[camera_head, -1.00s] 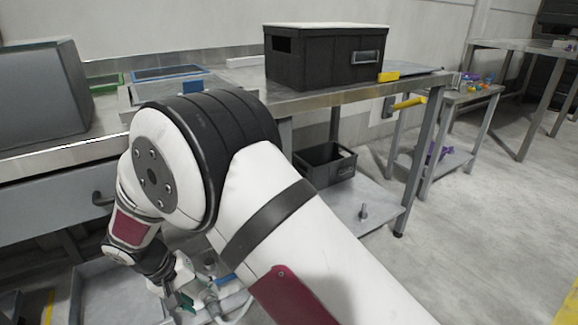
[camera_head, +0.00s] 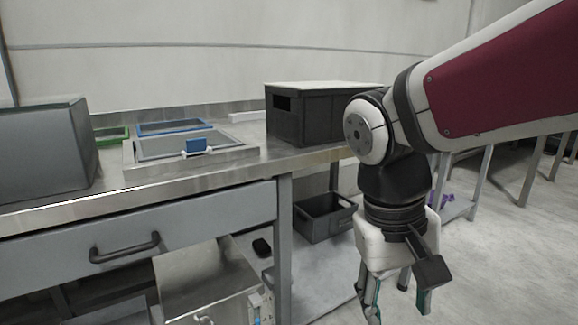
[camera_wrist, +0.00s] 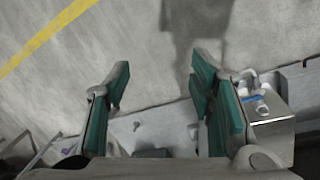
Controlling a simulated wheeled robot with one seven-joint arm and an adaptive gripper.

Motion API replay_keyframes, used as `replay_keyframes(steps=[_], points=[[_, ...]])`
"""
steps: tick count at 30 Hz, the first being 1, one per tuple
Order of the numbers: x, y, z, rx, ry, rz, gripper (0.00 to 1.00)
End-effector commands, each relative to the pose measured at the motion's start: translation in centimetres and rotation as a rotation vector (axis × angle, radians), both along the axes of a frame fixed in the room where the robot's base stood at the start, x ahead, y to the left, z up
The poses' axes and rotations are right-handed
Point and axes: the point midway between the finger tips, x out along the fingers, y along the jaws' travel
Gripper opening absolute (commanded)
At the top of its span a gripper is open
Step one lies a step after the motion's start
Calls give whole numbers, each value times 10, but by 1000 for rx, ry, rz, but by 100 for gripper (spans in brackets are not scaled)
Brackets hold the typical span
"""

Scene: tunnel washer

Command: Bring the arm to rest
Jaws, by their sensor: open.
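My gripper (camera_head: 396,297) hangs at the lower right of the head view, in front of the bench and pointing down. Its fingers are apart and nothing is between them. My arm comes in from the upper right of the head view and bends down at the wrist. It hides part of the black lidded box and the side table behind.
The metal bench (camera_head: 230,185) holds a grey bin (camera_head: 45,150), a framed tray (camera_head: 165,150) with a blue block (camera_head: 196,146), and a black lidded box (camera_head: 315,115). A closed drawer (camera_head: 190,230) is below. A dark crate (camera_head: 325,217) sits on the lower shelf.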

Motion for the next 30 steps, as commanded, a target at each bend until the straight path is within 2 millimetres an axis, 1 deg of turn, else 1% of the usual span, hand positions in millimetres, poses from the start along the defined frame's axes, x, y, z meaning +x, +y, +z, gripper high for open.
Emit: replay_keyframes(steps=[1, 3, 6, 9, 12, 18, 20, 21, 30], points=[[-18, -13, 6, 19, -8, -23, 49], [-42, -25, 9, 43, -9, -42, 49], [-75, -39, 10, 78, -13, -67, 49], [-101, -46, 7, 108, -18, -83, 49], [-122, -50, 4, 133, -26, -96, 49], [-155, -53, -6, 174, -40, -113, 49], [-163, -52, -9, 187, -46, -116, 49], [-165, -52, -7, 191, -47, -117, 49], [-151, -52, 40, 190, -81, -108, 49]])
